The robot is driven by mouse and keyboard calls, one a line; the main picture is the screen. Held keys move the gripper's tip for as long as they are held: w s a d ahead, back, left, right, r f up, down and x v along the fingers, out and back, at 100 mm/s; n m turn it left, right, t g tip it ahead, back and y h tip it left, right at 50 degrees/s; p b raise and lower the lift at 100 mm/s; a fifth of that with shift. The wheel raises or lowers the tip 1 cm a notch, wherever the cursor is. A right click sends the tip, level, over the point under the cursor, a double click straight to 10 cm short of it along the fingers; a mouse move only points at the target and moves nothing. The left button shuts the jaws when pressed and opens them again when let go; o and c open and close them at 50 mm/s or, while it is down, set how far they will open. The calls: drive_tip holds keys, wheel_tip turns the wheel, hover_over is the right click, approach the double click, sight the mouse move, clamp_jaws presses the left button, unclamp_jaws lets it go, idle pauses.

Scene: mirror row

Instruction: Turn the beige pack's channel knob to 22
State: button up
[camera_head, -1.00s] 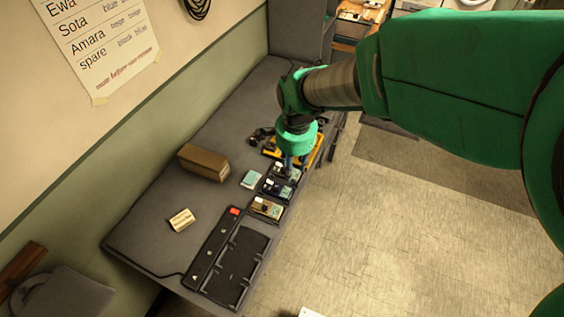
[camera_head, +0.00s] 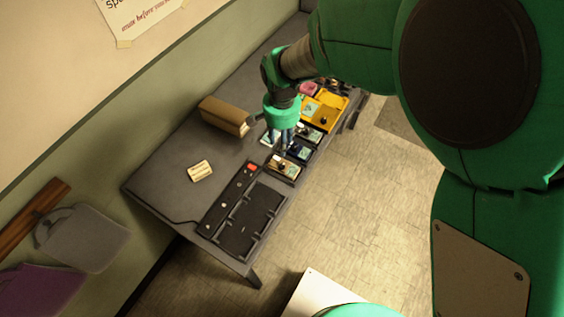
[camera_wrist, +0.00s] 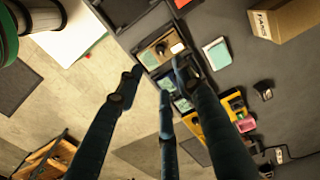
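The beige pack (camera_head: 292,174) stands in a row of packs along the table's front edge, nearest the black charger tray. In the wrist view the beige pack (camera_wrist: 147,58) shows a dark round knob (camera_wrist: 160,48) and a small white patch on top. The channel number is too small to read. My gripper (camera_head: 284,146) hangs over the table, close to the beige and dark packs. In the wrist view its fingers (camera_wrist: 160,80) are spread, with nothing between them, apart from the knob. Two darker packs (camera_head: 299,152) (camera_head: 313,136) stand beside the beige one.
A yellow tray (camera_head: 325,112) with a pack lies beyond the row. A brown box (camera_head: 224,115), a small cream block (camera_head: 200,171) and a teal-topped pad (camera_wrist: 217,53) lie on the table. The black charger tray (camera_head: 213,226) is at the near end. Open floor lies right of the table.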

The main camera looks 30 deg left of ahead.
sight(282, 165)
wheel_tip(282, 165, down, 14)
drive_tip(key=shift+r+b, duration=0.15)
drive_tip(key=shift+b, duration=1.1)
clamp_jaws()
